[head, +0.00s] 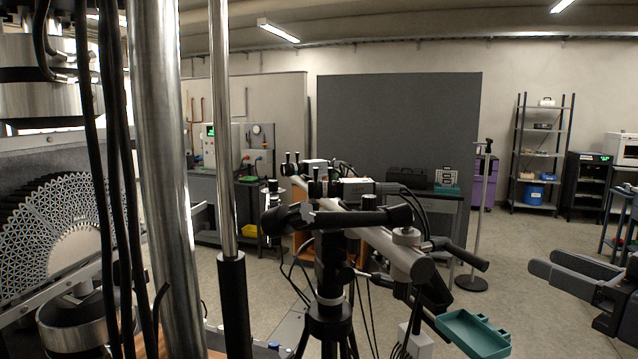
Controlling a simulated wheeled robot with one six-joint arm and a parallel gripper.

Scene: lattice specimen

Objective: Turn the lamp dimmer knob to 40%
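My gripper (545,261) reaches in from the right edge, its two dark fingers pointing left. The fingers are apart, with nothing seen between them. I cannot make out a lamp dimmer knob or its scale. A black tripod (331,262) stands in the middle, carrying a pale slanted bar and camera-like gear (350,188). A small white box (415,342) with cables sits low beside the tripod, partly cut off by the bottom edge; I cannot tell whether it has a knob. My gripper is right of the tripod and clear of it.
A teal tray (474,334) juts out right of the tripod. Steel columns (165,180) and a patterned lattice disc (70,225) fill the left. A dark partition (398,125), a shelf rack (540,155) and a thin stand (481,215) are behind. Open floor lies between tripod and gripper.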

